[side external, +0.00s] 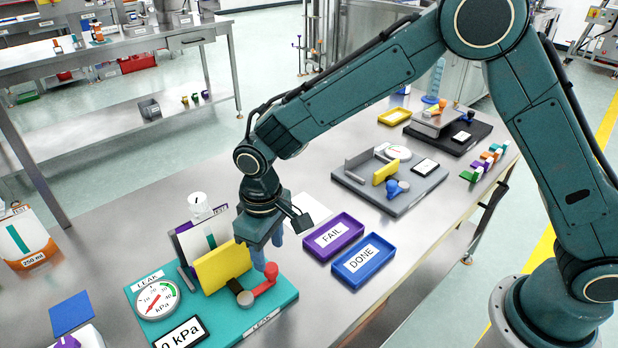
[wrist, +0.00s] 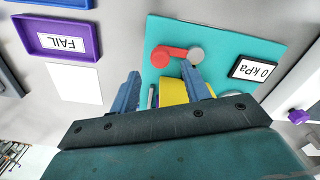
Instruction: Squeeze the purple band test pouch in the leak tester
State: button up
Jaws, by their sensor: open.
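The leak tester has a teal base (side external: 283,298) with a round gauge (side external: 158,299), a yellow press plate (side external: 222,267) and a red lever (side external: 265,284). Its display (side external: 182,334) reads 0 kPa. My gripper (side external: 268,252) is open above the tester beside the lever. In the wrist view its fingers (wrist: 161,84) are apart, with the yellow plate partly hidden beyond them.
A purple FAIL tray (side external: 333,237) and a blue DONE tray (side external: 363,264) lie right of the tester. A grey station (side external: 392,182) stands farther back. An orange-based pouch (side external: 24,240) stands left; a blue mat (side external: 71,313) lies left of the tester.

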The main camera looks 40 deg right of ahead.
aim_at(270, 266)
jog(key=shift+f, duration=2.3)
grip_shut()
